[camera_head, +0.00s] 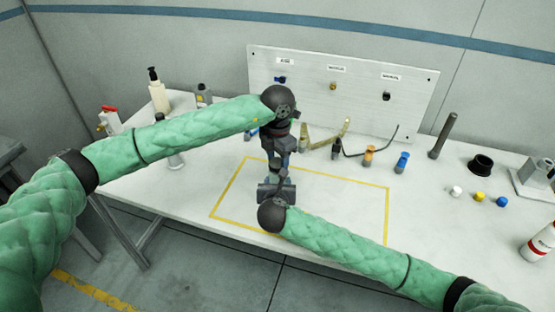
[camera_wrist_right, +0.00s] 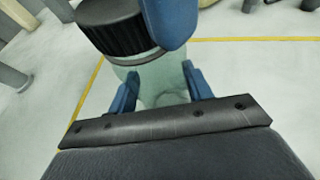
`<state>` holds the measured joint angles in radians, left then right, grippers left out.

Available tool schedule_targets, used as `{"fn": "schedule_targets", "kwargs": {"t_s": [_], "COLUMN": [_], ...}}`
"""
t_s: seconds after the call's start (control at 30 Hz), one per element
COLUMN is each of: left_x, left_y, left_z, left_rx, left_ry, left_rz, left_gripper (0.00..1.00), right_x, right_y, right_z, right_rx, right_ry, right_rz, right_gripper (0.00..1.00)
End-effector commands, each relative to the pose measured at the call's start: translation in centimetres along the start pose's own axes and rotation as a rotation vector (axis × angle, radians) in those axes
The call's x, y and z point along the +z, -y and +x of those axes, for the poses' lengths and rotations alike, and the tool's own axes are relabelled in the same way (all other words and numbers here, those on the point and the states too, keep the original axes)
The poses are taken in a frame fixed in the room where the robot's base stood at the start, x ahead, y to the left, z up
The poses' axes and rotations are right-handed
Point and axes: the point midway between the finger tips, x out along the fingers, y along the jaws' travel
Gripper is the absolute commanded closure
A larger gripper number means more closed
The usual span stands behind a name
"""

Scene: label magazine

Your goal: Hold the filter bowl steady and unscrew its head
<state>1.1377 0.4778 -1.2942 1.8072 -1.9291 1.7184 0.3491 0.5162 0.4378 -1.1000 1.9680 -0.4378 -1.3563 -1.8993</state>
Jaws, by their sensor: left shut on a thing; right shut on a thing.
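The filter stands upright within the yellow outline and is mostly hidden by my grippers in the head view. In the right wrist view, its pale green, translucent bowl (camera_wrist_right: 160,90) is between the blue fingers of my right gripper (camera_wrist_right: 161,92), which is shut on it low down. The black ribbed head (camera_wrist_right: 115,35) sits on top of the bowl. My left gripper (camera_head: 279,158) points down from above and is shut on the head; one blue finger of it (camera_wrist_right: 170,18) shows against the head's side. Whether the thread has loosened cannot be seen.
A yellow outline (camera_head: 388,215) marks the white table (camera_head: 340,200). Behind stands a white panel (camera_head: 410,75) with labels and fittings. Small caps (camera_head: 479,197), a black ring (camera_head: 481,165) and a white-and-red bottle (camera_head: 540,240) are right; a pump bottle (camera_head: 159,95) is left.

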Motion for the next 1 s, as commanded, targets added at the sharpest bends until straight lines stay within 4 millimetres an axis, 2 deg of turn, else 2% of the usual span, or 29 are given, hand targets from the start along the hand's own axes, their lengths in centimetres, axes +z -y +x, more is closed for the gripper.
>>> {"fn": "schedule_targets", "kwargs": {"t_s": [1.0], "left_x": [0.09], "left_y": [-0.08], "left_z": [-0.1], "left_rx": [-0.001], "left_ry": [0.003], "left_rz": [-1.496], "left_gripper": [0.81], "right_x": [-0.19], "right_y": [-0.06], "right_z": [-0.05], "right_rx": [0.001], "right_ry": [-0.002], "right_rz": [-0.001], "right_gripper": [1.0]}}
